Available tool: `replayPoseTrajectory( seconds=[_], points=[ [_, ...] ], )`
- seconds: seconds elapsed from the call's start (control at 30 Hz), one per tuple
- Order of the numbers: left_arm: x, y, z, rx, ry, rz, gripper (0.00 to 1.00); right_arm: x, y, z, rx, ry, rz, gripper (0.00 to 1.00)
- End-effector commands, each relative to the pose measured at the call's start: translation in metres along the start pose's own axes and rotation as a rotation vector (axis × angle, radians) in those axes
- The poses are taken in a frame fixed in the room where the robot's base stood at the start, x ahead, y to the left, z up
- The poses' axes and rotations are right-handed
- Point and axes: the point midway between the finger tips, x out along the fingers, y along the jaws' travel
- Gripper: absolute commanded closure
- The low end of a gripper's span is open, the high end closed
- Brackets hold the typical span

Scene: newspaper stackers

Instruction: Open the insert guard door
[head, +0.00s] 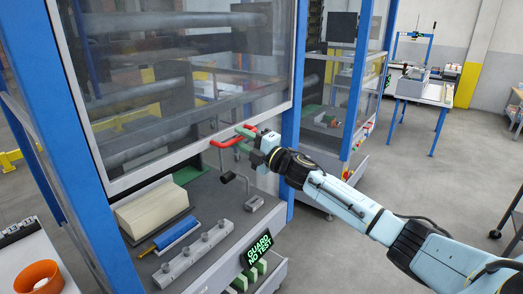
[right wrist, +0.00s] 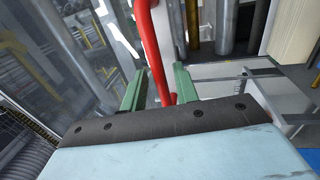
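The insert guard door is a clear panel in a grey frame (head: 150,172) between blue posts in the head view. Its lower edge is well above the machine bed, leaving an open gap. A red bar handle (head: 221,138) is at the door's lower right; it also shows in the right wrist view (right wrist: 155,50). My right gripper (head: 243,138) is at the handle's right end. In the right wrist view its green fingers (right wrist: 158,88) stand apart on either side of the red bar. The bar looks nearer the right finger; contact is unclear. My left gripper is not in view.
The grey bed below holds a cream block (head: 152,211), a blue-and-yellow tool (head: 176,235) and a metal bar with knobs (head: 195,252). A sign (head: 258,250) reads "GUARD NO TEST". An orange ring (head: 39,277) is at lower left.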

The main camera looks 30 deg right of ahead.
Motion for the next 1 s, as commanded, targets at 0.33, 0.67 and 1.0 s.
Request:
replayPoseTrajectory(
  seconds=[0.33, 0.67, 1.0],
  points=[
    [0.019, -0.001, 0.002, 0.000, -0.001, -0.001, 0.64, -0.064, -0.004, 0.000, -0.001, 0.000, -0.003, 0.70],
    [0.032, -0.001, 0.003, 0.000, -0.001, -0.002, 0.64, -0.110, -0.002, 0.000, 0.001, 0.000, -0.001, 0.70],
    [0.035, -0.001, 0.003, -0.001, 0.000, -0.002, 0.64, -0.122, 0.001, 0.000, 0.000, 0.001, 0.001, 0.70]
  ],
)
